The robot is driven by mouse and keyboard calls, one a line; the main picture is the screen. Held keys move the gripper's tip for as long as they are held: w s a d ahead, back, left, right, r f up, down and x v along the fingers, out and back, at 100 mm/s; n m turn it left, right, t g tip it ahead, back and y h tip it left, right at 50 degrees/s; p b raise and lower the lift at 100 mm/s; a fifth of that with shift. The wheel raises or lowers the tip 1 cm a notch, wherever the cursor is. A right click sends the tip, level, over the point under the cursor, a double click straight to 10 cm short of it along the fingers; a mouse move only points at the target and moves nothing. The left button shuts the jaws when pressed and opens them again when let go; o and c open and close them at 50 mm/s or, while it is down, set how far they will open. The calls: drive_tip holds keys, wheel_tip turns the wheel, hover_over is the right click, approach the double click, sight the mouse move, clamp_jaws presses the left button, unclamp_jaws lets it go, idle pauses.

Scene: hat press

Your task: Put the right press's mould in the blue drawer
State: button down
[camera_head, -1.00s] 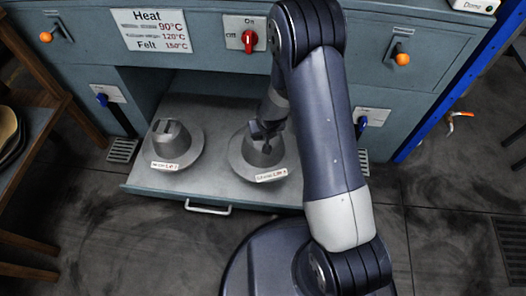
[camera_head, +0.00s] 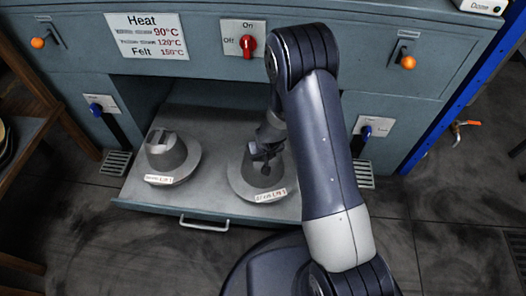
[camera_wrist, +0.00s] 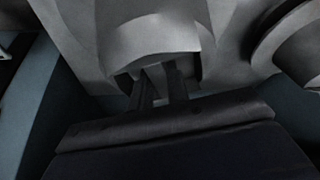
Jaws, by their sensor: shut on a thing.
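Two grey hat-shaped moulds with wide brims and white and red labels are at a pulled-out grey shelf (camera_head: 215,135). The right mould (camera_head: 263,178) is in my gripper (camera_head: 265,155), which is shut on the top of its crown. In the wrist view, the fingers (camera_wrist: 160,88) reach into the crown of this mould (camera_wrist: 150,35). I cannot tell whether its brim rests on the shelf or hangs just above it. The left mould (camera_head: 172,157) sits upright on the shelf, apart from the right one. No clearly blue drawer can be picked out.
The blue-grey machine has a red knob (camera_head: 247,44), two orange-knobbed levers (camera_head: 38,43) (camera_head: 407,62) and blue-handled levers (camera_head: 96,108) (camera_head: 366,131) beside the opening. The shelf has a front handle (camera_head: 204,225). A blue post (camera_head: 470,85) stands at right. A wooden rack is at left.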

drive_tip(key=shift+f+b, duration=0.9)
drive_tip(key=shift+f, duration=0.35)
drive_tip(key=shift+f, duration=0.15)
drive_tip(key=c, duration=1.4)
unclamp_jaws()
drive_tip(key=shift+o, duration=0.2)
drive_tip(key=shift+s+r, duration=0.1)
drive_tip(key=shift+r, duration=0.25)
drive_tip(key=p+v, duration=0.5)
drive_tip(key=v, duration=0.6)
drive_tip(key=shift+s+r+p, duration=0.15)
drive_tip(key=shift+p, duration=0.15)
